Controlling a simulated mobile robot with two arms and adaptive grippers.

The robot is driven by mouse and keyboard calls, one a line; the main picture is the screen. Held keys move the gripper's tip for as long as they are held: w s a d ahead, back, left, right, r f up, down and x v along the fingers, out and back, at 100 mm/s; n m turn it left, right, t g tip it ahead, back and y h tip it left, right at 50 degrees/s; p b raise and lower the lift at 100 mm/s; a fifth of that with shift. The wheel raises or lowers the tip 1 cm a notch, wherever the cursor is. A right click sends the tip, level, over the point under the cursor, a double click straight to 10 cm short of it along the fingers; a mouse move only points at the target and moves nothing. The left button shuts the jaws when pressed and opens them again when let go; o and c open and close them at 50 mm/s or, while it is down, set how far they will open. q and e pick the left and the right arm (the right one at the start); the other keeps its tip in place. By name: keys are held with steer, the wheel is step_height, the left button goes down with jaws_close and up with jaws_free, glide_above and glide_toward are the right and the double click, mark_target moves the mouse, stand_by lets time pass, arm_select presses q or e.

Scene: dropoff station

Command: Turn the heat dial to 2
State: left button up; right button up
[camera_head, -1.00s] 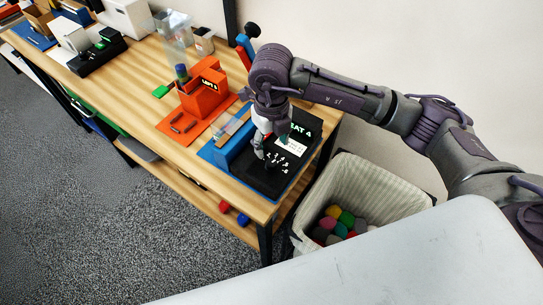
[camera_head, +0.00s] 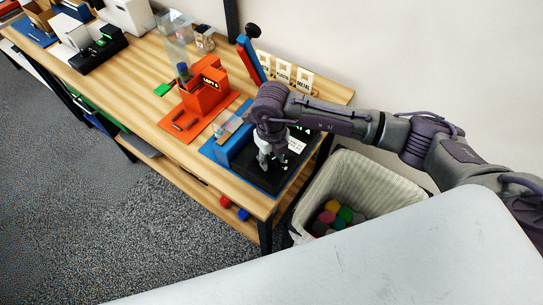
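The heat station is a black panel (camera_head: 268,184) on a blue base (camera_head: 216,153) at the right end of the wooden table. My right gripper (camera_head: 272,164) points down over the panel, close to its surface. The heat dial is not clearly visible; the gripper and wrist cover that part of the panel. The display at the panel's back is mostly hidden behind my arm, and its number cannot be read. A small white label (camera_head: 296,145) shows beside the gripper. I cannot tell whether the fingers are closed on anything. My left gripper is out of view.
An orange station (camera_head: 204,97) stands left of the heat station. White cards, one reading METAL (camera_head: 303,80), stand behind my arm. A lined bin (camera_head: 368,176) with coloured balls is right of the table. The wall is behind.

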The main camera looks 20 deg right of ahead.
jaws_close()
steer(key=shift+f+n+b, duration=0.1)
steer(key=shift+n+b, duration=0.3)
steer(key=shift+b, duration=0.35)
steer(key=n+b, duration=0.9)
steer(key=b, duration=0.3)
steer(key=shift+w+f, duration=0.1)
steer(key=shift+r+n+b, duration=0.25)
steer(key=shift+n+b, duration=0.75)
steer(key=shift+b, duration=0.5)
steer(key=o, duration=0.6)
jaws_free()
